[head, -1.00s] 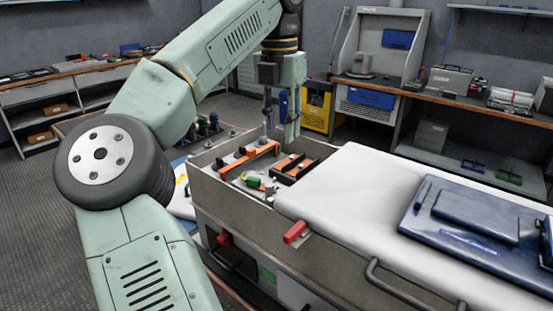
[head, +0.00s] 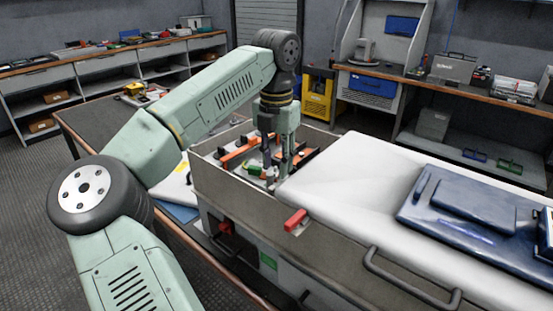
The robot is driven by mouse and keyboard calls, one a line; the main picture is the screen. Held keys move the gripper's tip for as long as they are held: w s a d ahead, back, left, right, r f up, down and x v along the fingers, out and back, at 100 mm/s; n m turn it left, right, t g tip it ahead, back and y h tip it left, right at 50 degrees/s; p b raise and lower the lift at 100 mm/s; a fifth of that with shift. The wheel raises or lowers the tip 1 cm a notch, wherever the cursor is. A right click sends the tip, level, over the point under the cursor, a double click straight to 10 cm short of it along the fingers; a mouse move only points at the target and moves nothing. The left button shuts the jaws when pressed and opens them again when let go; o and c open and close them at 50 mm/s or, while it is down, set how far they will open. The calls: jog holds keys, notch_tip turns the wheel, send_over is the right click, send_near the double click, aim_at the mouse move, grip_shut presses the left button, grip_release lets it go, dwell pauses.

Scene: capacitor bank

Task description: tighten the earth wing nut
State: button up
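My gripper (head: 276,168) points straight down into the open end of the grey cabinet (head: 240,199). Its fingers are among the parts inside, just right of a small green and yellow piece (head: 252,170). A narrow gap shows between the fingers, but their tips are too small and partly hidden to tell whether they are open or closed on something. I cannot make out the earth wing nut; it may be hidden by the fingers or the cabinet wall.
Orange bars (head: 237,152) lie inside the cabinet close to my gripper. The cabinet's walls rise around it, and a white cover (head: 345,172) spans the right part. A red handle (head: 295,220) sticks out in front. A dark table (head: 103,123) stands at left.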

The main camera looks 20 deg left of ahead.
jog(key=shift+c, duration=0.2)
grip_shut()
dwell(0.3)
jog(key=shift+r, duration=0.1)
jog(key=m+p, duration=0.1)
jog(key=m, duration=0.2)
jog(key=shift+d+m, duration=0.15)
jog(key=shift+m, duration=0.15)
jog(key=shift+s+d+r+m, duration=0.1)
jog(key=shift+m, duration=0.75)
jog(key=shift+s+d+m, duration=0.1)
jog(key=shift+m, duration=0.75)
